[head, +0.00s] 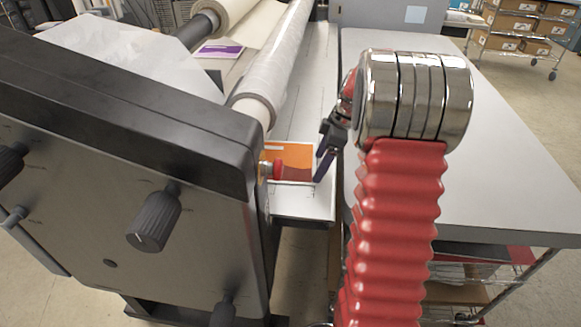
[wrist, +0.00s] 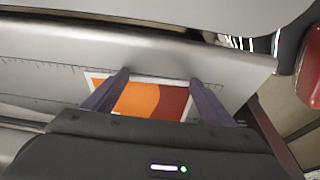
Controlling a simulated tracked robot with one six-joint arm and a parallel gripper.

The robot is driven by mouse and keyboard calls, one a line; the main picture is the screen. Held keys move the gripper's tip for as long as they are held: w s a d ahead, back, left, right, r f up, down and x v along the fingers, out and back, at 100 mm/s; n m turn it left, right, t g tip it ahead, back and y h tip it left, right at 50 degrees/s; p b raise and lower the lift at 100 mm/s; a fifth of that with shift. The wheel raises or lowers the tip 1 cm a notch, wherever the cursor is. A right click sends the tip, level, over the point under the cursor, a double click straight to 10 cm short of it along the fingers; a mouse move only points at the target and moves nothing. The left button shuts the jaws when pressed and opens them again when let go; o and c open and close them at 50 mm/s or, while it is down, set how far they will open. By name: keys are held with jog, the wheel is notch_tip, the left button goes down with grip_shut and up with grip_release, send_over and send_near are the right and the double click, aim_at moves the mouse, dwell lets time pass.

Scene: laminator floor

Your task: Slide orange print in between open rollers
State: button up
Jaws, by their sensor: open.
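The orange print (head: 292,152), orange with a dark red part and a white border, lies on the laminator's grey feed bed (head: 303,207) near its front end. It also shows in the wrist view (wrist: 150,100), in front of a ruled edge. My gripper (head: 318,180) is at the print's right side in the head view, with its purple-grey fingers pointing down. In the wrist view my gripper (wrist: 160,77) is open, its two fingers spread over the print's left and right parts. I cannot tell whether they touch it. A film-wrapped roller (head: 275,62) runs along the bed; the gap between rollers is hidden.
The laminator's black end housing (head: 110,190) with knobs stands left of the print. A red button (head: 277,169) sticks out from it, overlapping the print. A purple print (head: 220,50) lies farther back. A bare grey table (head: 480,165) is at right, with box shelves (head: 515,30) behind.

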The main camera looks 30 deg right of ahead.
jog(key=shift+w+d, duration=0.15)
jog(key=shift+w, duration=0.05)
jog(key=shift+w+d, duration=0.15)
jog(key=shift+w, duration=0.05)
jog(key=shift+w+a, duration=0.15)
jog(key=shift+a, duration=0.1)
dwell(0.6)
jog(key=shift+s+d, duration=0.35)
jog(key=shift+d, duration=0.15)
dwell(1.1)
jog(key=shift+r, duration=0.15)
jog(key=shift+v, duration=3.05)
jog(key=shift+s, duration=0.15)
